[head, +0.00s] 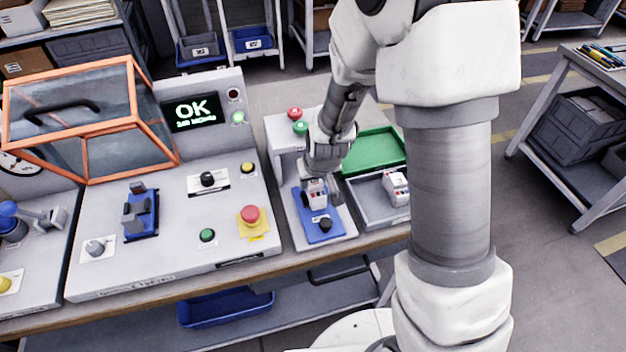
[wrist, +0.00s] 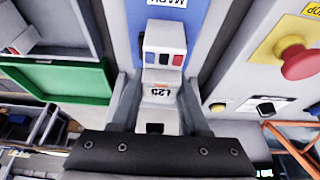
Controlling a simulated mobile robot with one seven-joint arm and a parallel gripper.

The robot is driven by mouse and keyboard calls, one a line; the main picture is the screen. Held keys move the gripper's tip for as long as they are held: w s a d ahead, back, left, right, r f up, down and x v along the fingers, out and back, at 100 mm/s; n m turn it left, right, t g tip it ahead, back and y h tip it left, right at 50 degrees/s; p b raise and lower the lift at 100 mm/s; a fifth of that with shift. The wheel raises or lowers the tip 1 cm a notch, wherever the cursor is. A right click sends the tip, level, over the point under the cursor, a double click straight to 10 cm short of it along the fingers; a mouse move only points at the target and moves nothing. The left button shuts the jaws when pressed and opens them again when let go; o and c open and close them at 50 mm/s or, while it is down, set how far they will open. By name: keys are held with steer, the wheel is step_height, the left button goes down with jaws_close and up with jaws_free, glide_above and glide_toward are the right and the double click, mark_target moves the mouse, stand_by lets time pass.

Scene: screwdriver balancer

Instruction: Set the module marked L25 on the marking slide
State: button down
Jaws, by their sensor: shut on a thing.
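My gripper (head: 317,180) is shut on a white module (head: 316,199) with small blue, dark and red patches on its end. In the wrist view the module (wrist: 163,72) lies between the two fingers and its label reads L25, upside down. The module is at the blue marking slide (head: 322,230), above its far part. The slide also shows in the wrist view (wrist: 142,14), with part of a word on a white label. I cannot tell whether the module's underside touches the slide. My fingers hide the module's sides.
Right of the slide, a grey tray (head: 368,213) holds another white module (head: 396,188). A green tray (head: 375,150) lies behind it. Red and green buttons (head: 297,120) top the grey housing beside my wrist. A red emergency stop (head: 250,216) and an OK screen (head: 190,112) are left.

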steer(key=shift+f+b, duration=0.8)
steer(key=shift+b, duration=0.1)
stand_by(1.3)
steer(key=shift+c, duration=1.6)
jaws_free()
steer(key=p+v, duration=0.4)
steer(key=v, duration=1.3)
steer(key=shift+r, duration=0.2)
steer(key=shift+d+r, duration=0.1)
steer(key=s+d+r+m, duration=0.1)
steer(key=s+d+r, duration=0.3)
steer(key=s+r, duration=0.2)
steer(key=s+d+r+m+t, duration=0.1)
steer(key=s+d+r, duration=0.2)
steer(key=s+r, duration=0.4)
steer(key=shift+s+d+h, duration=0.35)
steer(key=shift+s+h, duration=0.05)
steer(key=shift+s, duration=0.05)
